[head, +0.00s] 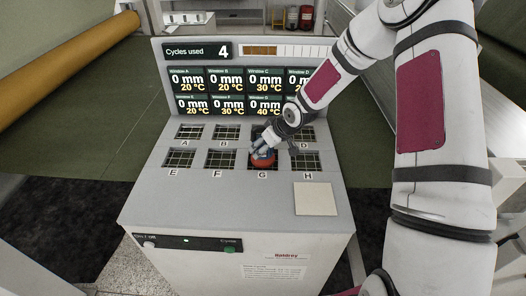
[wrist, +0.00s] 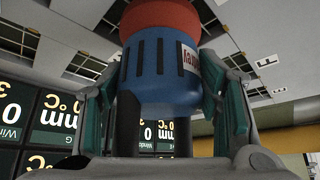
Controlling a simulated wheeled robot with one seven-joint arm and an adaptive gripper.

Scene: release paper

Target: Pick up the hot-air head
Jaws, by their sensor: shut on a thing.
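The hot-air head (wrist: 160,70) is a blue ribbed cylinder with a red-orange end and a partly readable white label. My gripper (wrist: 168,88) is shut on its blue body, one finger on each side, in the wrist view. In the head view my gripper (head: 262,148) points down at window G, and the red end of the hot-air head (head: 264,161) shows below it. I cannot tell whether the red end touches the panel there. The fingers hide part of the blue body.
The grey console (head: 145,205) has gridded windows A to H, a flat beige square (head: 315,199) at its right front, and an upright display board (head: 240,78) behind reading "Cycles used 4". My arm comes in from the right. A brown roll (head: 65,55) lies at the left.

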